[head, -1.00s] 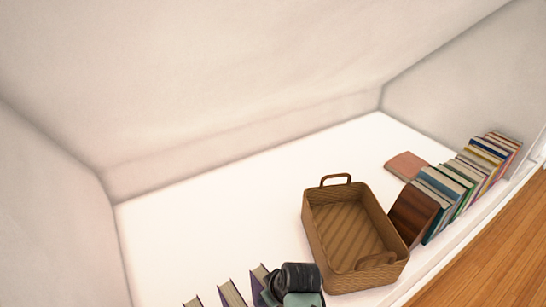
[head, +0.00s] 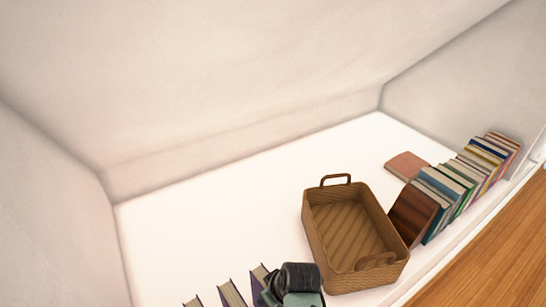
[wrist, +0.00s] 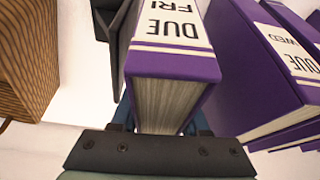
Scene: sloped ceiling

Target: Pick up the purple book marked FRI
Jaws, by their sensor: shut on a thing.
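The purple book marked FRI (wrist: 172,75) stands between my gripper's fingers in the wrist view, with its white DUE FRI label and page edges showing. My gripper (wrist: 158,45) is shut on it. One dark finger shows on the book's left side; the other is mostly hidden by the book. In the head view, my gripper (head: 296,278) is at the bottom edge, beside the rightmost of the purple books (head: 259,281), which it partly covers. I cannot see clear lift of the book off the white surface.
A purple book marked WED (wrist: 258,75) stands just right of the held book in the wrist view, with another beyond it. A wicker basket (head: 312,237) is close on the other side. A row of books (head: 440,190) leans at the right.

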